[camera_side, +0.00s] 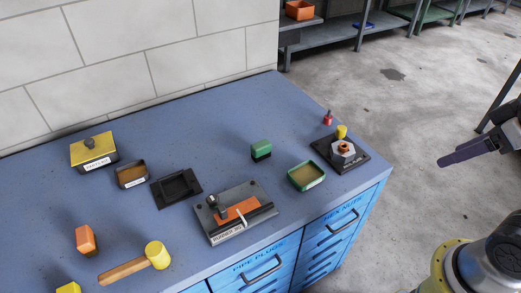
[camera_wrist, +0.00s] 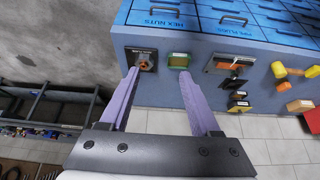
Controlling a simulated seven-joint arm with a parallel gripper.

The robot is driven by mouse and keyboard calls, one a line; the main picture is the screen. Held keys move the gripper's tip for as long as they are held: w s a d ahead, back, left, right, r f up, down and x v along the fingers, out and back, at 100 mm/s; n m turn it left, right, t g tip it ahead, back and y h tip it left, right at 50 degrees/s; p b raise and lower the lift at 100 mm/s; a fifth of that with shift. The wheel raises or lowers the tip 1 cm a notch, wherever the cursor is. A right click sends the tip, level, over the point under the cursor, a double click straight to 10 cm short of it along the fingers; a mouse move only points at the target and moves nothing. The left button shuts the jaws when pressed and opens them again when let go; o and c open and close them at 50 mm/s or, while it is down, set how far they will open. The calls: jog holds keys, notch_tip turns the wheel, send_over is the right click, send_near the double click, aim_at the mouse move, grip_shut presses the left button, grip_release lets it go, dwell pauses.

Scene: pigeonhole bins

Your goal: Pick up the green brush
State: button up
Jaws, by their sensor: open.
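The green brush (camera_side: 261,149), a green block over a black lower part, stands on the blue bench behind the black fixture plate and the green-rimmed tray. I cannot make it out in the wrist view, where a finger may hide it. My gripper (camera_side: 441,162) is off the bench's right side in the side view, well apart from the brush. In the wrist view my gripper (camera_wrist: 158,72) shows two purple fingers spread apart with nothing between them.
The green-rimmed tray (camera_side: 307,175) and a black plate with a hex nut (camera_side: 330,158) stand right of the brush. The fixture plate (camera_side: 220,230), black tray (camera_side: 176,187), yellow mallet (camera_side: 157,254) and yellow-lidded box (camera_side: 92,149) are left. Bench space behind the brush is clear.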

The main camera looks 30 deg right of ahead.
jog(key=shift+o, duration=0.8)
